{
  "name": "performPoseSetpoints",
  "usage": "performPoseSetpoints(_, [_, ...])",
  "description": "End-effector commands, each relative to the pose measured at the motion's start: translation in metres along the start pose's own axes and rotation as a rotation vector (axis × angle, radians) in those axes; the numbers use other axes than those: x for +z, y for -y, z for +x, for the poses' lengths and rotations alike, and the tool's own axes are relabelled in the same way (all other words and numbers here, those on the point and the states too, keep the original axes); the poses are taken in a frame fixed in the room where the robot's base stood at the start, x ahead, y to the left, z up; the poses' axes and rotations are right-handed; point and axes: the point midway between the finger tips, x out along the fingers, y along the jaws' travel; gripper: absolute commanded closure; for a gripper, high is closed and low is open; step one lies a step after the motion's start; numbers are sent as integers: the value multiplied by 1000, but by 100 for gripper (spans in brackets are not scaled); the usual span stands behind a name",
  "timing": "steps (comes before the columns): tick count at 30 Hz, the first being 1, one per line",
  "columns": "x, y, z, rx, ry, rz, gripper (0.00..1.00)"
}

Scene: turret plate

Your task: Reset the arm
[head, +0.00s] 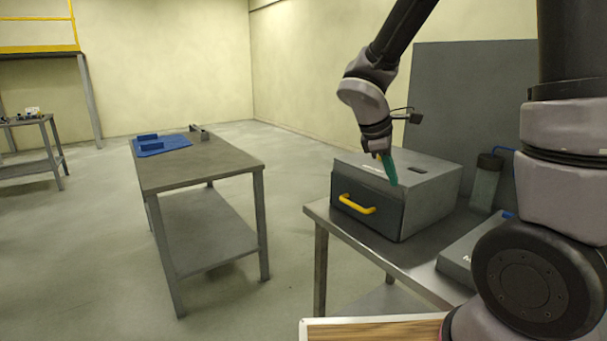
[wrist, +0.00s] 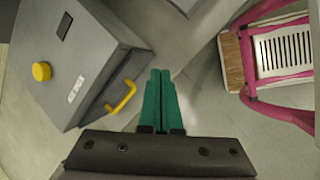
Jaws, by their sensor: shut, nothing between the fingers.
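My gripper (head: 389,172) has green fingers that are shut with nothing between them. I cannot tell whether the fingers touch the box.
The box stands on a metal table (head: 335,222). A grey cylinder (head: 485,182) stands behind it at right, before a dark panel (head: 470,95). Another table (head: 200,170) at left bears blue pieces (head: 160,146). Open floor (head: 285,190) lies between the tables.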

Motion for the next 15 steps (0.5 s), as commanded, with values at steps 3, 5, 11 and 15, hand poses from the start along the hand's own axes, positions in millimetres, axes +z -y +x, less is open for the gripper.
performPoseSetpoints(3, [37, 2, -31, -67, -106, 339, 100])
performPoseSetpoints(5, [52, 5, -45, -104, -159, 500, 100])
performPoseSetpoints(11, [92, 19, -95, -228, -356, 1018, 100])
performPoseSetpoints(15, [111, 29, -129, -313, -500, 1322, 100])
